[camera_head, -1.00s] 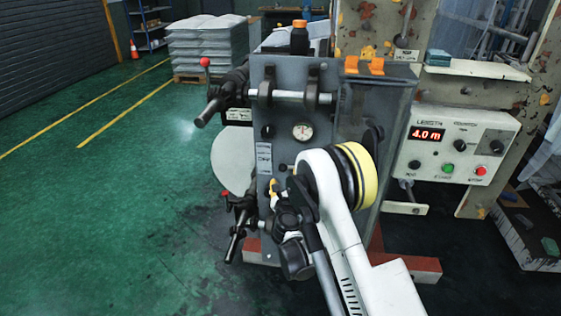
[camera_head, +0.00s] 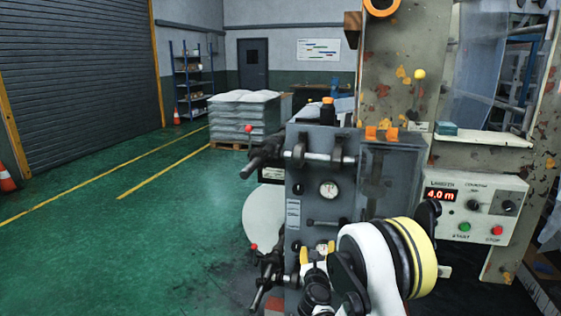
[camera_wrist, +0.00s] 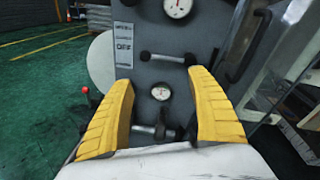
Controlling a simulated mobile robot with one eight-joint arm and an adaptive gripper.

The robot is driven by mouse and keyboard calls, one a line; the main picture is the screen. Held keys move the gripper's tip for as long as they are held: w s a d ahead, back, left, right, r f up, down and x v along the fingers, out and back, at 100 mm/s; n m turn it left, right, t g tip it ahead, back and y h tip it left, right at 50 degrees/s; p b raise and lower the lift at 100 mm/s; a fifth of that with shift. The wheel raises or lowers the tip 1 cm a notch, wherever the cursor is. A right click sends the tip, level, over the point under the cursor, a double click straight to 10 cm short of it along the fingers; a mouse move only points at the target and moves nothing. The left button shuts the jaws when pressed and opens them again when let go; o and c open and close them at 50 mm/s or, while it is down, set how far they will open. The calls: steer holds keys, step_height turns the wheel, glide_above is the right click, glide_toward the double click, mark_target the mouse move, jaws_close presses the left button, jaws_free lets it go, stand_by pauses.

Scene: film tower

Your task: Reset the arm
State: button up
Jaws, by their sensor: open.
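My gripper (camera_wrist: 160,110) shows in the wrist view as two yellow ribbed fingers, spread wide apart with nothing between them. Beyond them is the grey machine panel (camera_wrist: 145,75) with two round gauges and a horizontal bar handle (camera_wrist: 165,58). In the head view my arm reaches up from the bottom right, in front of the grey machine (camera_head: 308,185). A yellow finger of my gripper shows near the panel's lower part, largely hidden behind the arm's dark joints. I cannot tell the exact gap between fingers and panel.
A control box (camera_head: 475,208) reading 4.0 m, with green and red buttons, is right of the machine. Black levers with red knobs (camera_head: 248,129) stick out on the machine's left. A pallet of white sacks (camera_head: 243,118) stands behind.

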steer(key=s+d+r+m+g+h, duration=0.15)
steer(key=s+d+r+m, duration=0.25)
steer(key=s+r+m, duration=0.4)
steer(key=s+d+r+m+g, duration=0.3)
steer(key=s+d+r+m, duration=0.3)
steer(key=m, duration=0.4)
steer(key=s+a+m+g+y, duration=0.2)
steer(key=s+m, duration=0.8)
steer(key=s, duration=0.4)
steer(key=s+a+m+g+y, duration=0.1)
steer(key=s+m+g+y, duration=0.1)
steer(key=s+m, duration=0.7)
steer(key=s+f+g, duration=0.1)
steer(key=s, duration=0.5)
steer(key=shift+s+a+m, duration=0.3)
steer(key=shift+a+m, duration=0.05)
steer(key=shift+m, duration=0.05)
steer(key=shift+r, duration=0.1)
